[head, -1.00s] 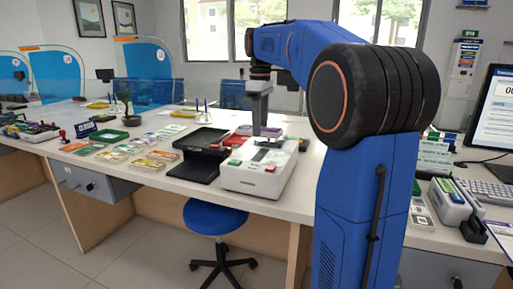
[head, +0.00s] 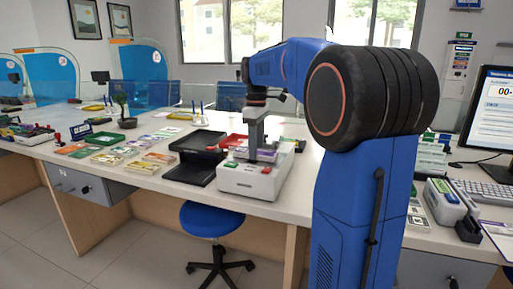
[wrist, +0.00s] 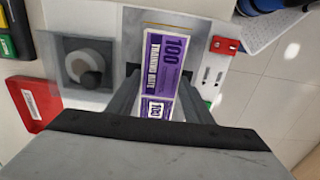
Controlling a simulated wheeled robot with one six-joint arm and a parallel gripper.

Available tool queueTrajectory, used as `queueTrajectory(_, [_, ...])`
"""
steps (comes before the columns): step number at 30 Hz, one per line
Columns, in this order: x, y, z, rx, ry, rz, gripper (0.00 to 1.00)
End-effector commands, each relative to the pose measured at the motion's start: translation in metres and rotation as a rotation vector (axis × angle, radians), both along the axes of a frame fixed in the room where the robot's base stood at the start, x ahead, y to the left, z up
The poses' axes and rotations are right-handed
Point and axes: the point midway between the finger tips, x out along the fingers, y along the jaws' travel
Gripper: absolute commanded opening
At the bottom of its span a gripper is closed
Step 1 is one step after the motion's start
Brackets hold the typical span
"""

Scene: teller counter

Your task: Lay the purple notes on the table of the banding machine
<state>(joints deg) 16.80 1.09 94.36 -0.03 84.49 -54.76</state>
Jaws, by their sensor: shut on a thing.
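The purple notes (wrist: 162,62) read "100 training note" and lie between my gripper's two fingers in the wrist view, extending forward past the fingertips. My gripper (wrist: 155,85) is shut on them. The far end of the notes is over the grey table (wrist: 138,32) of the banding machine, which has a yellow line. I cannot tell whether the notes touch it. In the head view my gripper (head: 252,157) points down over the white banding machine (head: 246,184); the notes are hard to make out there.
A black tray (head: 193,172) stands left of the machine. A red tray (head: 234,140) lies behind it. In the wrist view a grey housing with a round spool (wrist: 90,68) is left of the notes, and a red button (wrist: 225,45) is at the right.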

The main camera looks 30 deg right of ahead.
Motion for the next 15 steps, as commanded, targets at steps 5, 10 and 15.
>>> queueTrajectory(5, [0.0, 0.0, -0.0017, 0.0, 0.0, 0.0, 0.65])
queueTrajectory(10, [0.0, 0.0, -0.0017, 0.0, 0.0, 0.0, 0.65])
queueTrajectory(15, [0.0001, 0.0, 0.0011, 0.0, 0.0, 0.0, 0.65])
